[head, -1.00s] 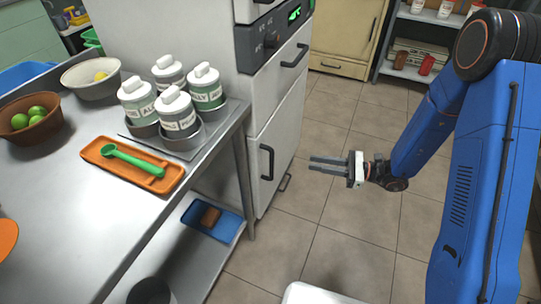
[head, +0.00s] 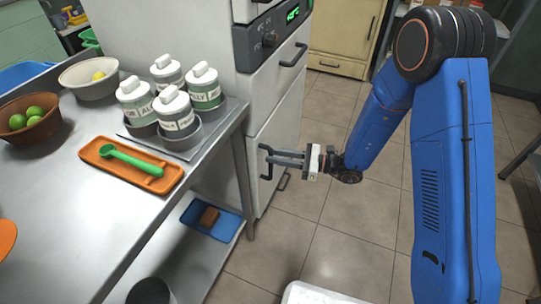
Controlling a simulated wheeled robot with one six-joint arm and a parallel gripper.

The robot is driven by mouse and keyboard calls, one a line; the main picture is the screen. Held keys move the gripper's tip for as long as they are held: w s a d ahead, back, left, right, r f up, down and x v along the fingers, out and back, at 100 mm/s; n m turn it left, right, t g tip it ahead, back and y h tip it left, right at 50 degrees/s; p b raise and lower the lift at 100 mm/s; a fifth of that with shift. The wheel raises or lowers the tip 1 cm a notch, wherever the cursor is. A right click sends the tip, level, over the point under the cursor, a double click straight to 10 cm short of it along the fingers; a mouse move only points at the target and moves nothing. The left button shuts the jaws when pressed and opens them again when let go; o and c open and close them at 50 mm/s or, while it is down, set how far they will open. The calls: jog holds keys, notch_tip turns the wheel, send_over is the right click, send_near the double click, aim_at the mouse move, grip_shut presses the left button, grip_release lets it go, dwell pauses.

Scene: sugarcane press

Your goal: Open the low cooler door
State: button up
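The low cooler door (head: 277,130) is the white lower panel of the tall white unit behind the steel counter's end. It looks closed, flush with the unit. Nothing is visibly held.
The steel counter (head: 75,215) at left carries canisters, bowls and an orange tray (head: 131,166) with a green spoon. A blue tray (head: 212,222) lies on its lower shelf. A white surface (head: 315,295) is at bottom centre. Tiled floor (head: 345,240) is clear before the door.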

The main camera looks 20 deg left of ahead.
jog(key=shift+s+a, duration=0.15)
jog(key=shift+a, duration=0.85)
grip_shut()
jog(key=shift+d, duration=0.1)
